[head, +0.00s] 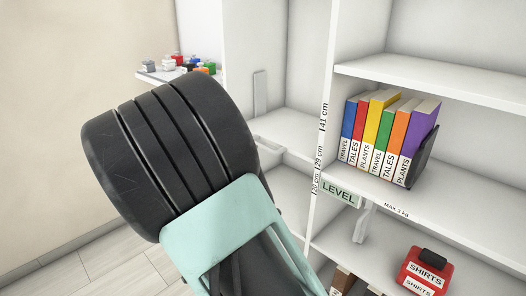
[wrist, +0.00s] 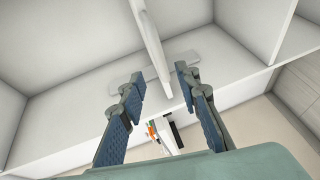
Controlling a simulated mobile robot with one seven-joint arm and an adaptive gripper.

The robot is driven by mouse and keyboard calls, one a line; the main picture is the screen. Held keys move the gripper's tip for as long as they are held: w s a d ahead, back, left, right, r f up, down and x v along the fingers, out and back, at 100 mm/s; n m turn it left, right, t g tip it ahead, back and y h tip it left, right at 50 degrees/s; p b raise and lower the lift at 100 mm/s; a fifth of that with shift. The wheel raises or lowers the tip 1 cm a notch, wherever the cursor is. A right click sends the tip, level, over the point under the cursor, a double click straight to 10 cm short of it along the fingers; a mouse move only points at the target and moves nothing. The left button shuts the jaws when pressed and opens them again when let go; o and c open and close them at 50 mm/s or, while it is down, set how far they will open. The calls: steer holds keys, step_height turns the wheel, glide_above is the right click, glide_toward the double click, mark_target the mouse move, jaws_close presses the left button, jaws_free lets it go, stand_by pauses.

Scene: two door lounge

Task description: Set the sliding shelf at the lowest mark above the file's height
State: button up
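In the head view, a white shelf board (head: 385,200) carries a green "LEVEL" tag (head: 341,192) and "MAX 3 kg" on its front edge. A pale handle-like bracket (head: 363,222) hangs below that edge. Height marks (head: 322,117) run up the upright: 41 cm, 29 cm and a lower one too small to read surely. The tag sits near the lowest one. I cannot pick out the file. In the wrist view, my gripper (wrist: 160,80) is open, with a white upright strip (wrist: 153,40) showing between its fingers. I cannot tell whether they touch it. The head view does not show my fingers.
Several coloured books (head: 380,135) stand on the tagged shelf against a dark bookend (head: 424,157). A fixed shelf (head: 440,76) is above. A red "SHIRTS" box (head: 425,272) is below. Small coloured items stand on a ledge (head: 152,75) at the left. My arm hides much of the centre.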

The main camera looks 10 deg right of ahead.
mark_target(262, 147)
steer(key=b+x, duration=0.2)
steer(key=x, duration=0.8)
steer(key=shift+w+d+b, duration=0.1)
steer(key=shift+d+b, duration=0.05)
steer(key=shift+b, duration=0.2)
jaws_close()
